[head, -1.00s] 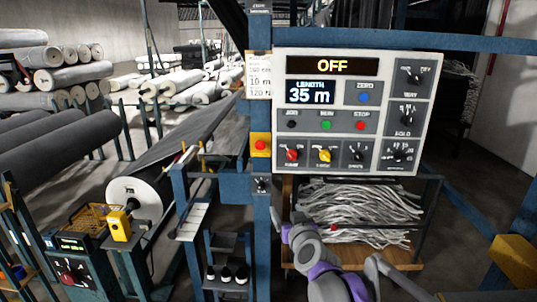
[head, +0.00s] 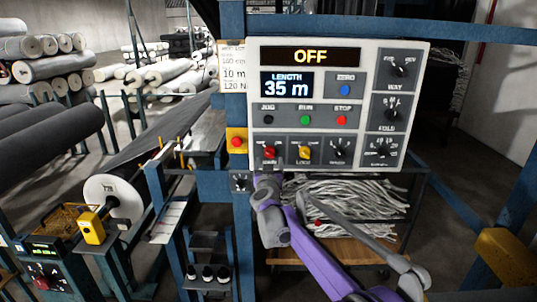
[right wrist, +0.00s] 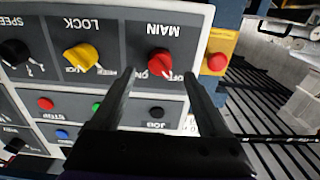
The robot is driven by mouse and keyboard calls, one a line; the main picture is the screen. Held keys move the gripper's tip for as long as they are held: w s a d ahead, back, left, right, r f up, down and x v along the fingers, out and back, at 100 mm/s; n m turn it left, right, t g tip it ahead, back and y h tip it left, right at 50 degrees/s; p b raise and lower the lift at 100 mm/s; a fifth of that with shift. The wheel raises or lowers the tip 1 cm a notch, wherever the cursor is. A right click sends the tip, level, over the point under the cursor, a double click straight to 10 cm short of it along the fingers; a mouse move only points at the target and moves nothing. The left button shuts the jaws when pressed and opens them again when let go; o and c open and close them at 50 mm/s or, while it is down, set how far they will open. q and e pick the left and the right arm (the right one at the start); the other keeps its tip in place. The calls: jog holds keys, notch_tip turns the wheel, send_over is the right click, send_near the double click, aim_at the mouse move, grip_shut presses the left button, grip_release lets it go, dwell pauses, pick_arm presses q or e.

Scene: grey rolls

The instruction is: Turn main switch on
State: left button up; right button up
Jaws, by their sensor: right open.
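The main switch is a red knob (head: 270,153) at the lower left of the white control panel (head: 420,75). The panel's top display (head: 310,56) reads OFF. In the right wrist view, which is upside down, the red knob (right wrist: 160,62) is under the label MAIN, with ON and OFF marks beside it. My right gripper (right wrist: 158,80) is open, its two dark fingers apart on either side of the knob in that view. I cannot tell whether they touch it. In the head view my right gripper (head: 265,179) is just below the knob. My left gripper is not in view.
The yellow lock knob (head: 305,153) sits just right of the main knob. A red button on a yellow box (head: 236,141) is close on the left. A blue post (head: 237,205) stands beside the panel. Grey strips (head: 350,205) fill a rack below.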

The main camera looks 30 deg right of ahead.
aim_at(269, 156)
jog(key=p+x, duration=0.1)
jog(key=x, duration=0.4)
jog(key=shift+w, duration=0.1)
grip_shut()
dwell(0.3)
